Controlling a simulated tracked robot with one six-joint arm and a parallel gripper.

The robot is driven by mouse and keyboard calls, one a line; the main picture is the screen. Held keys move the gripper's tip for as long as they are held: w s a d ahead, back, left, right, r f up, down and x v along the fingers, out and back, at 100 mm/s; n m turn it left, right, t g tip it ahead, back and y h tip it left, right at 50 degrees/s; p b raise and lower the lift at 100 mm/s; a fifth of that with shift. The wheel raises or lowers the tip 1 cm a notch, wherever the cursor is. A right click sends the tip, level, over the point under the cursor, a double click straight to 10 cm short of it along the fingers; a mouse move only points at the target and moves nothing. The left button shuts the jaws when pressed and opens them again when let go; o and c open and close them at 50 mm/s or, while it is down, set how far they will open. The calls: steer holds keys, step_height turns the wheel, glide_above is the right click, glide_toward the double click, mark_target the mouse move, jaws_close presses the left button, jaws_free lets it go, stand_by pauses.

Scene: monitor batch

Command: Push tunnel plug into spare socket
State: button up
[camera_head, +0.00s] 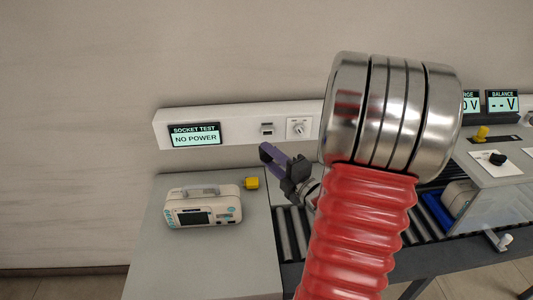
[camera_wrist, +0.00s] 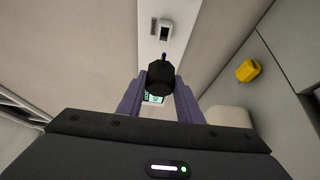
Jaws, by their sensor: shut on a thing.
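My gripper (camera_wrist: 160,92) has purple fingers shut on a dark, many-sided plug (camera_wrist: 160,74) with a small blue tip pointing up the wrist view. A socket (camera_wrist: 164,31) on the white wall rail lies beyond that tip, with a visible gap between them. In the head view the same socket (camera_head: 267,129) is in the rail, right of a display (camera_head: 195,135) reading "SOCKET TEST NO POWER".
A white portable device (camera_head: 203,207) and a small yellow block (camera_head: 251,183) sit on the grey counter (camera_head: 210,265) below. A dial plate (camera_head: 299,128) is right of the socket. A roller conveyor (camera_head: 291,232) and a sloped console (camera_head: 500,160) are at right.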

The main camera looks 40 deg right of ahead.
steer(key=shift+s+d, duration=0.55)
steer(key=shift+a, duration=0.1)
steer(key=shift+w+d, duration=0.7)
steer(key=shift+w, duration=0.25)
steer(key=shift+w+d, duration=0.65)
steer(key=shift+w, duration=0.3)
steer(key=shift+r, duration=0.1)
steer(key=shift+w+d, duration=0.45)
steer(key=shift+w, duration=0.15)
steer(key=shift+w+d, duration=0.4)
steer(key=shift+w, duration=0.2)
stand_by(0.8)
steer(key=o, duration=1.1)
steer(key=shift+s, duration=0.1)
